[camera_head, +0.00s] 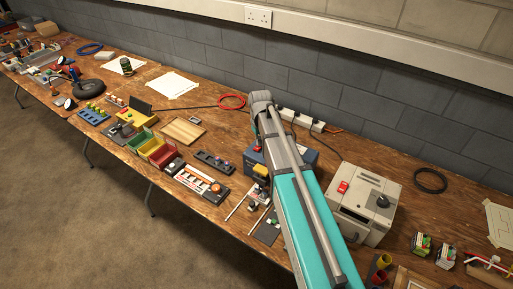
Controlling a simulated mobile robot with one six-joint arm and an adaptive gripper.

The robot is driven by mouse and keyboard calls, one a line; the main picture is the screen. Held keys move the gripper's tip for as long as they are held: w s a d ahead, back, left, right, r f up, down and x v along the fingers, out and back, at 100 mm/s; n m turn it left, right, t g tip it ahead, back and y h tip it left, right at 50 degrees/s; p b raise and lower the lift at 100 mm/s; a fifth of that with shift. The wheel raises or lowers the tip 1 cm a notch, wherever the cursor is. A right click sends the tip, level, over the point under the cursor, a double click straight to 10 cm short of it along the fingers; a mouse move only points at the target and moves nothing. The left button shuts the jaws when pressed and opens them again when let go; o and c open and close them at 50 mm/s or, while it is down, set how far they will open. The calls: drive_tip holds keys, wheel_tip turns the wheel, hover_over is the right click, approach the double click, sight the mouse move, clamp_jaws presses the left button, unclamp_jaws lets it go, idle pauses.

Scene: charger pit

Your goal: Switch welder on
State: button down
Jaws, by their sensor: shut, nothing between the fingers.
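A cream metal box (362,214) stands on the bench to the right of my arm, probably the welder. A red rocker switch (343,187) and a black round knob (382,201) are on its top. The switch's position is too small to tell. A dark blue box (300,158) stands left of it, partly hidden behind my arm. My teal arm reaches up across the middle of the view, left of the cream box. My gripper does not show; the arm hides the area beneath its far end.
A white socket strip (299,119) lies by the wall behind the arm. Coloured bins (163,153) and small control panels (202,183) fill the bench to the left. A black cable coil (431,181) lies right of the cream box. Small connector blocks (421,245) stand at the front right.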

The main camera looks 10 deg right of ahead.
drive_tip(key=shift+r+p, duration=3.5)
drive_tip(key=shift+s, duration=0.1)
drive_tip(key=s+m, duration=0.3)
drive_tip(key=s, duration=1.6)
drive_tip(key=shift+a, duration=0.25)
